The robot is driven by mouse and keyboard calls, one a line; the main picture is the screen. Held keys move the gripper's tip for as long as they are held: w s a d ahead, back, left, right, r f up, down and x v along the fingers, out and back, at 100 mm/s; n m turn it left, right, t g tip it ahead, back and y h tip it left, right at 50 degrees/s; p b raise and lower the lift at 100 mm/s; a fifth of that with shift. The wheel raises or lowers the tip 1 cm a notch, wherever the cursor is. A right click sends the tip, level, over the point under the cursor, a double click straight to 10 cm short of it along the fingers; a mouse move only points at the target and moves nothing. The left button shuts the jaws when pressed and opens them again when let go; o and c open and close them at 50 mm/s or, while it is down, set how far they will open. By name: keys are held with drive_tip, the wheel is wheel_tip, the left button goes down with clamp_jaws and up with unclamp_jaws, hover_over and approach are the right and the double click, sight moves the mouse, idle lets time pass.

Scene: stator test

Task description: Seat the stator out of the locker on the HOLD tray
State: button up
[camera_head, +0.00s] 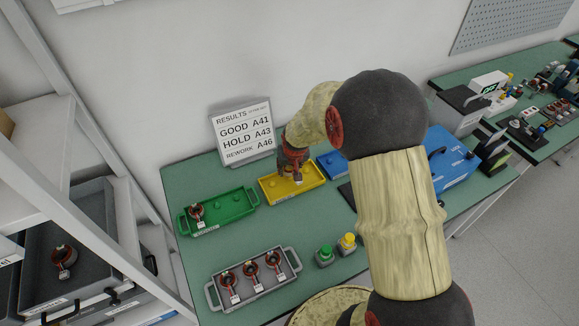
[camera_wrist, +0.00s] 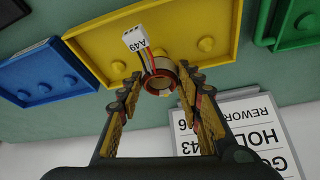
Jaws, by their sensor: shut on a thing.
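My gripper (camera_head: 292,157) is shut on a stator (camera_head: 287,170) over the yellow tray (camera_head: 268,197). In the wrist view the stator (camera_wrist: 160,77) is a copper-coloured ring between my fingertips (camera_wrist: 161,88). Its wires lead to a white tag (camera_wrist: 133,39) that seems to read A49. Behind it lies the yellow tray (camera_wrist: 102,44) with several round pegs. I cannot tell whether the stator touches the tray or a peg. The results board (camera_head: 243,130) lists GOOD A41, HOLD A43 and REWORK A46. The tray labels are too small to read.
A green tray (camera_head: 236,206) left of the yellow one holds one stator. A blue tray (camera_head: 330,163) is to the right, partly behind my arm. A grey tray (camera_head: 250,296) with three stators and two buttons (camera_head: 324,256) stand in front. An open drawer (camera_head: 92,258) at left holds another stator.

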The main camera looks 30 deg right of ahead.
drive_tip(key=shift+f, duration=0.2)
drive_tip(key=shift+f+b, duration=0.35)
drive_tip(key=shift+f+b, duration=0.5)
drive_tip(key=shift+f, duration=0.2)
idle(0.5)
drive_tip(key=o, duration=1.2)
drive_tip(key=shift+r, duration=0.15)
drive_tip(key=shift+r+p, duration=1.65)
drive_tip(key=shift+r, duration=0.7)
